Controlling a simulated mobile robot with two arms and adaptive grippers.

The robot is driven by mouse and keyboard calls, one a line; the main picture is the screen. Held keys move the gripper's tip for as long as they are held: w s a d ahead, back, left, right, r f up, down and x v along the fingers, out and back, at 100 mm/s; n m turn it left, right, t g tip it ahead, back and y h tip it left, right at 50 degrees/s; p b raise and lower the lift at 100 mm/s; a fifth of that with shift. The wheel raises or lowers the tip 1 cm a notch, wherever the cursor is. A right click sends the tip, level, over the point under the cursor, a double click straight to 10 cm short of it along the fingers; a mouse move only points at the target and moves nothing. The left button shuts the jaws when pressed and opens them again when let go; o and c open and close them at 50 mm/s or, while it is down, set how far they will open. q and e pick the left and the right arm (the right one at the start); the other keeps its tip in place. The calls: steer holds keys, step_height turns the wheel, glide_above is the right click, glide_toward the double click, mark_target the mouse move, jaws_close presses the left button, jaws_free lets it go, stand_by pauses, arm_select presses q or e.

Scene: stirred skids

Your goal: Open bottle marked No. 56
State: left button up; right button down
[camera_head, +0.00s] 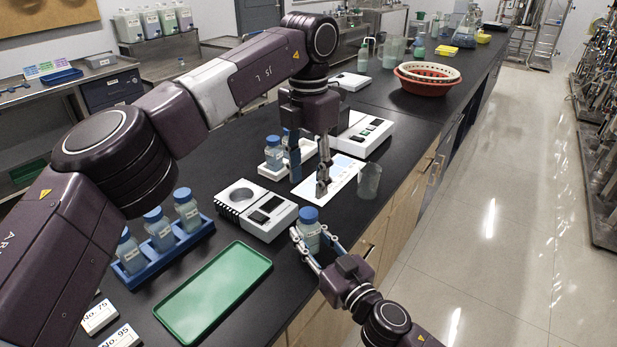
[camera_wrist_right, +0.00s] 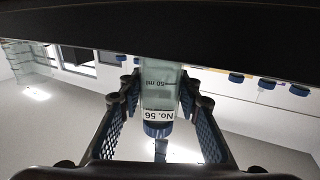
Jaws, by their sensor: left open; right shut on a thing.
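The bottle marked No. 56 (camera_head: 309,236) is clear with a blue cap. It is upright at the front edge of the dark bench, its cap on. My right gripper (camera_head: 313,246) is shut on its body from the front right. In the right wrist view the bottle (camera_wrist_right: 159,90) appears upside down between the two fingers, with the "No. 56" label and blue cap visible. My left gripper (camera_head: 309,182) is open and empty, fingers pointing down, behind and above the bottle, apart from it. The bottle's base is partly hidden by the right fingers.
A white device (camera_head: 262,222) stands left of the bottle, and a green tray (camera_head: 213,292) lies in front. A blue rack (camera_head: 190,238) holds several capped bottles. A glass beaker (camera_head: 369,182) stands behind, near another white device (camera_head: 366,138). The bench edge is close on the right.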

mark_target(309, 212)
arm_select(q)
steer(key=m, duration=0.9)
steer(key=shift+m, duration=0.3)
steer(key=m, duration=0.5)
steer(key=shift+m, duration=0.3)
steer(key=m, duration=0.5)
steer(key=shift+m, duration=0.3)
steer(key=shift+f, duration=4)
